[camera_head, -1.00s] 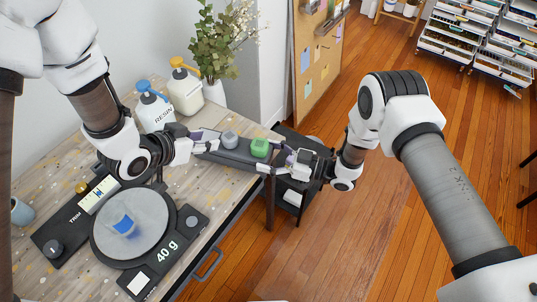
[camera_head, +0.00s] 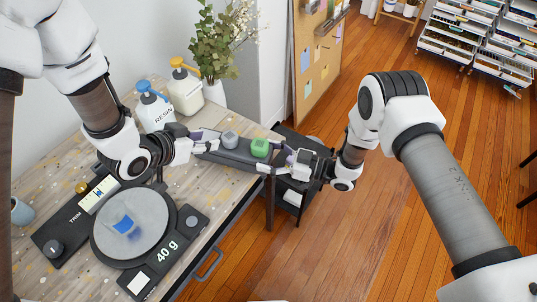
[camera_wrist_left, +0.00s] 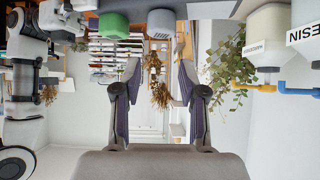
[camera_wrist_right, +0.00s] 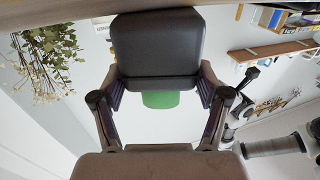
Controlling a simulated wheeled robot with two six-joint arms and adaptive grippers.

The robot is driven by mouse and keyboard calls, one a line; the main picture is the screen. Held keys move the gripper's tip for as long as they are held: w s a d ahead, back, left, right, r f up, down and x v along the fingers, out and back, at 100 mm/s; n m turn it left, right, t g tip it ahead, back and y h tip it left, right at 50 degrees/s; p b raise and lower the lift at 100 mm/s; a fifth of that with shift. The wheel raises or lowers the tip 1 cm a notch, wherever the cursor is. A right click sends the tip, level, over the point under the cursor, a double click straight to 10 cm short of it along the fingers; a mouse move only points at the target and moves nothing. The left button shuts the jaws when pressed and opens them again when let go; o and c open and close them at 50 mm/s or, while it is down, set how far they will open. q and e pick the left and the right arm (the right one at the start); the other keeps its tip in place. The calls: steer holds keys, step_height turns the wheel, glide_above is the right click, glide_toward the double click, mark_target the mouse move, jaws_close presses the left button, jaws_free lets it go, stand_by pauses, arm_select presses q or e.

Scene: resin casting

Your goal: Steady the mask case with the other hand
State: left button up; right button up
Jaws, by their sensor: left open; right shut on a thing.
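A long dark grey case (camera_head: 236,157), which I take for the mask case, lies by the back right corner of the table in the head view. A grey block (camera_head: 229,140) and a green block (camera_head: 260,147) sit on it. My right gripper (camera_head: 273,162) is shut on its right end. In the right wrist view the case's dark end (camera_wrist_right: 155,45) fills the space between the fingers, with green showing behind. My left gripper (camera_head: 206,141) is open at the left end. The left wrist view shows its fingers (camera_wrist_left: 160,85) spread, with nothing between them.
A scale (camera_head: 100,228) reading 40 g with a blue item (camera_head: 123,223) stands in front of my left arm. A resin bottle (camera_head: 155,108) and a yellow-topped bottle (camera_head: 186,92) stand behind the left gripper. A plant (camera_head: 222,45) is at the back. Open floor lies right.

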mark_target(230, 136)
arm_select(q)
steer(key=shift+o, duration=0.3)
steer(key=o, duration=0.6)
steer(key=shift+o, duration=0.3)
steer(key=shift+s+f+n+g, duration=0.1)
steer(key=shift+f+n+g, duration=0.05)
steer(key=shift+n+g, duration=0.2)
step_height(230, 136, up, 3)
steer(key=w+d+g+y, duration=0.2)
steer(key=w+g+y, duration=0.1)
steer(key=x, duration=1.1)
steer(key=shift+d+f, duration=0.2)
steer(key=shift+f, duration=0.05)
steer(key=c, duration=1.2)
steer(key=o, duration=1.1)
